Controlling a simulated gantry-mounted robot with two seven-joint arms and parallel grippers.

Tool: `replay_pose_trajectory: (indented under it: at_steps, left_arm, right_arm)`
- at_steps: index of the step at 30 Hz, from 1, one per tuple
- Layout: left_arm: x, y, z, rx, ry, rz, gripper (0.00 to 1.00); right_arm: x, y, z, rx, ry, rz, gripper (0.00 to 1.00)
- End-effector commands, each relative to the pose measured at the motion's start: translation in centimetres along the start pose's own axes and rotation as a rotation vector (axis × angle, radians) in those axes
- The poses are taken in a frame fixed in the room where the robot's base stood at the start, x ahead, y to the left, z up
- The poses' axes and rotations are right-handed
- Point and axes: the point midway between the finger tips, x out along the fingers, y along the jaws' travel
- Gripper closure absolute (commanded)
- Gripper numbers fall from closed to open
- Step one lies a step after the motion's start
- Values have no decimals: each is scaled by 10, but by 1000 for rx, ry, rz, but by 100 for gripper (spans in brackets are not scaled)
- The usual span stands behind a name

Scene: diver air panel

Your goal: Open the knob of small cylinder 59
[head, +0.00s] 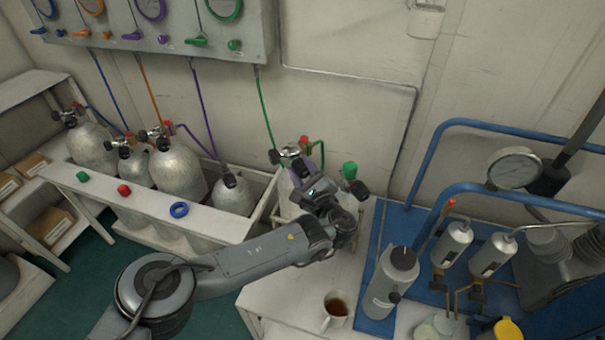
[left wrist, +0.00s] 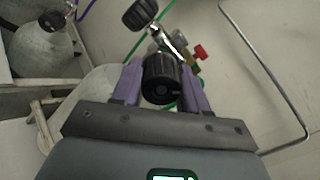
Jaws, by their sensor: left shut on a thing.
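My left gripper (head: 308,167) is at the valve of the pale cylinder (head: 285,192) at the right end of the rack, where a green hose runs up the wall. In the left wrist view its two purple fingers (left wrist: 160,80) are on either side of a black round knob (left wrist: 160,77), shut on it. A second black knob (left wrist: 139,13) and a red fitting (left wrist: 200,52) show just beyond the fingers. The gripper and wrist hide much of this cylinder in the head view. No number 59 is readable. My right gripper is not in view.
Several other cylinders (head: 180,172) stand in the white rack to the left, with hoses up to a wall panel (head: 160,40). On the right, a table holds a mug (head: 335,309), a grey bottle (head: 388,283) and blue tubing (head: 520,126) with a gauge (head: 514,167).

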Motion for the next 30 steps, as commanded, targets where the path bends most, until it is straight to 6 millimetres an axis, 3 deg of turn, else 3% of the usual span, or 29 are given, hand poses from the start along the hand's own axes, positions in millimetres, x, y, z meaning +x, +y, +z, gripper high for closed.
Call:
replay_pose_trajectory:
  at_steps: [30]
  left_arm:
    - [0, 2, -4, -963, -38, 7, 87]
  right_arm:
    - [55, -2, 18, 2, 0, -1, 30]
